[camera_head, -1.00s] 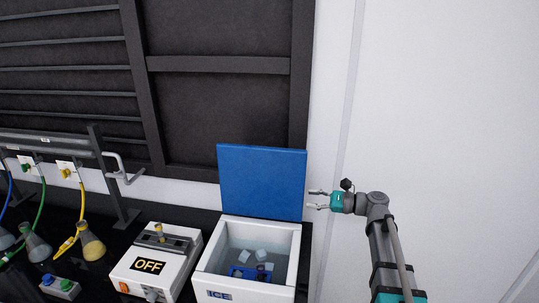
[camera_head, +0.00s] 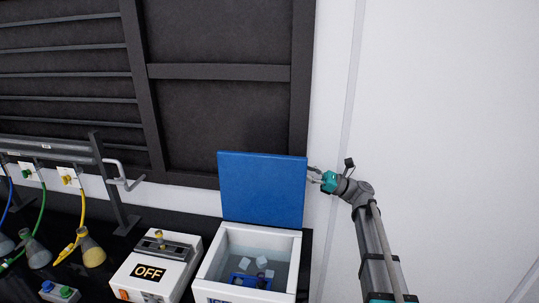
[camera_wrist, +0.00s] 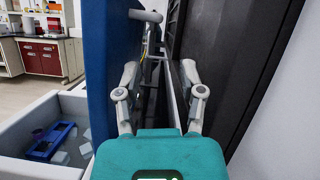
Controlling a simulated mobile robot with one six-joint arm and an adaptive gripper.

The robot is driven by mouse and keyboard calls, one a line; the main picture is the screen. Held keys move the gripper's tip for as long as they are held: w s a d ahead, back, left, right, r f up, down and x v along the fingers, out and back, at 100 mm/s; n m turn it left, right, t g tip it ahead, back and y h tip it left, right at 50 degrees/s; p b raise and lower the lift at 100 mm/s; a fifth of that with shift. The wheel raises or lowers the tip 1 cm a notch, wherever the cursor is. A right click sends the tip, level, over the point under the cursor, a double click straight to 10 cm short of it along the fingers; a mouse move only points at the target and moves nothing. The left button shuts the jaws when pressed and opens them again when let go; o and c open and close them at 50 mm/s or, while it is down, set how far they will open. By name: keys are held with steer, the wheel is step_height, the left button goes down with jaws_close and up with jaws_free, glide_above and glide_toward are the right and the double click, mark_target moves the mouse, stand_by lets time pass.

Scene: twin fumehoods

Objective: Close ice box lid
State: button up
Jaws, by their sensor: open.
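The ice box (camera_head: 295,266) is a white box with an open top, with ice cubes and a blue rack inside. Its blue lid (camera_head: 262,190) stands upright at the back of the box. My gripper (camera_head: 312,174) is at the lid's upper right edge in the head view. In the wrist view my gripper (camera_wrist: 159,75) is open, its two fingers apart. The lid (camera_wrist: 105,70) runs along the left finger there, and the dark back panel is to the right. Whether a finger touches the lid I cannot tell. The ice box (camera_wrist: 45,118) is at lower left.
A white device with an OFF display (camera_head: 152,267) stands left of the ice box. Flasks (camera_head: 91,252) with coloured tubes are farther left. A dark panel (camera_head: 218,110) stands behind the lid, leaving a narrow gap. The white wall (camera_head: 440,120) fills the right.

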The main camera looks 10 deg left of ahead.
mark_target(268, 156)
steer(key=shift+a, duration=0.15)
steer(key=p+x, duration=0.5)
steer(key=x, duration=0.8)
steer(key=shift+a+r, duration=0.2)
steer(key=shift+a, duration=0.15)
jaws_close()
steer(key=shift+s+d, duration=0.1)
steer(key=shift+d, duration=0.1)
